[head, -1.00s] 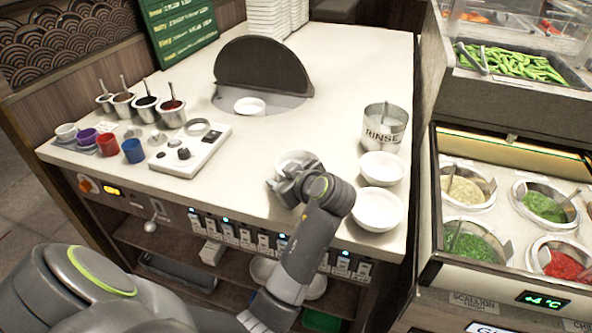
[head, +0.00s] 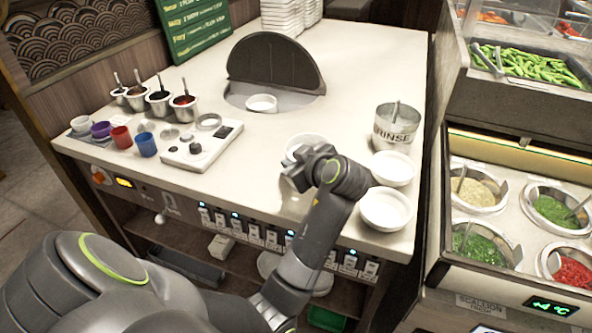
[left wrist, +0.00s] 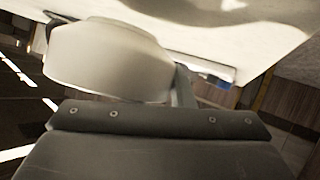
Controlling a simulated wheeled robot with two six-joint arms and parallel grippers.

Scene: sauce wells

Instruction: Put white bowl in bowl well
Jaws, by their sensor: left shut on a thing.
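My left gripper (head: 298,174) is shut on a white bowl (head: 303,143) above the front part of the counter. The bowl also shows large and close in the left wrist view (left wrist: 108,60), partly behind the gripper body. Two more white bowls stand at the counter's right side, one behind (head: 392,168) and one in front (head: 386,208). Another white bowl (head: 262,103) sits in a round recess (head: 312,101) with a raised dark lid (head: 275,62). I cannot tell which opening is the bowl well. My right gripper is not in view.
A metal RINSE pot (head: 396,127) stands at the right. Sauce pots (head: 184,112), coloured cups (head: 146,145) and a control panel (head: 203,148) are at the left. Stacked white dishes (head: 284,14) stand at the back. The counter middle (head: 290,122) is clear.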

